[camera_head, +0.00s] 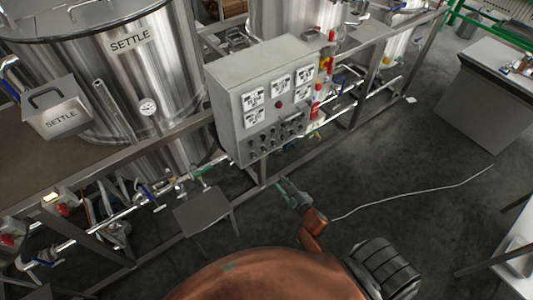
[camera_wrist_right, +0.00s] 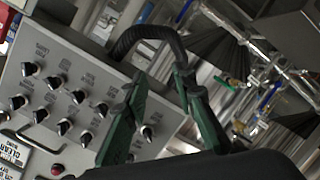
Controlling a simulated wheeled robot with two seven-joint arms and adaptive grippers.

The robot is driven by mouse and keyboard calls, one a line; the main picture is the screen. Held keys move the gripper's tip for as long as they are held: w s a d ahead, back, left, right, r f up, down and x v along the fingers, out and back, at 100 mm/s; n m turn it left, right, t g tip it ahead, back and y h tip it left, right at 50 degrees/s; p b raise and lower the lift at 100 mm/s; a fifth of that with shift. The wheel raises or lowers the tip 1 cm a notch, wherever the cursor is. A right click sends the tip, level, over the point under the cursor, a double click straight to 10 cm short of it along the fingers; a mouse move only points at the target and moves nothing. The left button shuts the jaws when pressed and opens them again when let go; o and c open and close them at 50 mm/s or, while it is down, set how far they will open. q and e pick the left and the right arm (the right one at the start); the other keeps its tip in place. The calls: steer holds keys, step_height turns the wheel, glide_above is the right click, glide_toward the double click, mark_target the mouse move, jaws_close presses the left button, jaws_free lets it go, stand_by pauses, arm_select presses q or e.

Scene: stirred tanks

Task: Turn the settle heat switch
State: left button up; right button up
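The grey control panel (camera_head: 236,118) stands on the frame in the head view, with rows of dark knobs (camera_head: 262,140) low on its front. The right wrist view shows its face (camera_wrist_right: 30,100) close up and tilted, with several black-and-white knobs (camera_wrist_right: 66,127). Their labels are too small to read, so I cannot tell which is the settle heat switch. My right gripper (camera_head: 287,190) is below and in front of the panel. In the wrist view its two green fingers (camera_wrist_right: 162,82) are apart, with nothing held between them. My left gripper is not in view.
A steel tank marked SETTLE (camera_head: 175,75) stands left of the panel. Pipes and valves (camera_head: 160,195) run along the frame below. A small grey stool (camera_head: 203,208) stands left of my right gripper. A thin white cable (camera_head: 410,200) lies on the open floor at right.

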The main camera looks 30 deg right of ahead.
mark_target(264, 149)
steer(key=w+r+n+t+y, duration=0.1)
steer(key=w+r+n+t, duration=0.2)
steer(key=r, duration=1)
steer(key=w+a, duration=0.1)
steer(key=w, duration=0.6)
steer(key=shift+w+a, duration=0.15)
steer(key=shift+w, duration=0.2)
steer(key=shift+f, duration=0.1)
steer(key=shift+c, duration=0.4)
jaws_close()
